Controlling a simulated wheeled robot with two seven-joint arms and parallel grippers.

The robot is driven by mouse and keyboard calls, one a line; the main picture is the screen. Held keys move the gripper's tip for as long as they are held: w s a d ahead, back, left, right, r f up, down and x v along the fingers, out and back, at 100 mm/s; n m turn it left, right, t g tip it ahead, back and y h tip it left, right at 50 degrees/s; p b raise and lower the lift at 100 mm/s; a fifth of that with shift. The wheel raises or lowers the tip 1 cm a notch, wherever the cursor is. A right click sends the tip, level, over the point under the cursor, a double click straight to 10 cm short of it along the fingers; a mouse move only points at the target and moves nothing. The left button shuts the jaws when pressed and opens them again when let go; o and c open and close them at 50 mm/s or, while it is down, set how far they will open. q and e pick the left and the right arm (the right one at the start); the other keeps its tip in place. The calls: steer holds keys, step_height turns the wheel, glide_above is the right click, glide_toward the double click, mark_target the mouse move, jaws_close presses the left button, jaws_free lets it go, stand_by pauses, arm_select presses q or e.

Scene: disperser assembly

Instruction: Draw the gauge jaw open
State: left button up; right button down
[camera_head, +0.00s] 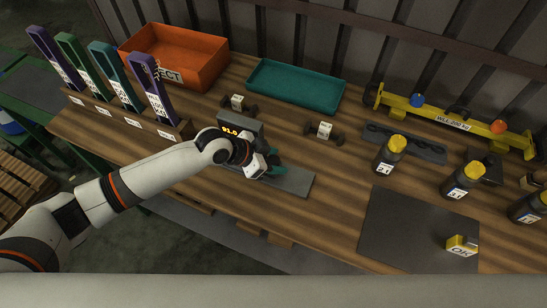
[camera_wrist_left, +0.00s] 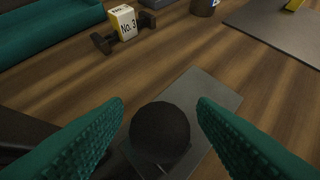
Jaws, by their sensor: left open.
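The gauge (camera_head: 252,128) is a dark block with a lit orange display, at mid-table in the head view. Its flat grey base plate (camera_head: 297,181) extends to the right, and the plate also shows in the wrist view (camera_wrist_left: 215,92). My left gripper (camera_head: 278,165) is over the gauge, its teal fingers apart. In the wrist view a dark round knob (camera_wrist_left: 160,128) stands between the open fingers (camera_wrist_left: 160,108), with a visible gap on each side. The gauge jaw is mostly hidden behind my left gripper and wrist. My right gripper is not in view.
Two small dumbbell-shaped gauges with labelled blocks (camera_head: 324,130) lie behind. An orange bin (camera_head: 190,65), a teal tray (camera_head: 295,88) and a rack of coloured handles (camera_head: 150,125) stand farther back. Yellow-capped bottles (camera_head: 389,154) and a dark mat (camera_head: 400,230) are at right.

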arm_select(q)
steer(key=shift+c, duration=0.3)
jaws_close()
steer(key=shift+s+d+r, duration=0.1)
steer(key=shift+s+d, duration=0.05)
steer(key=shift+d, duration=0.2)
steer(key=d, duration=0.1)
steer(key=s+d+p, duration=0.1)
steer(key=d, duration=0.2)
steer(key=shift+s+d+p, duration=0.1)
steer(key=shift+s+p, duration=0.3)
steer(key=shift+s+d, duration=0.15)
steer(key=shift+d, duration=0.15)
steer(key=shift+c, duration=1.1)
jaws_free()
steer(key=shift+o, duration=1.4)
steer(key=shift+d, duration=0.1)
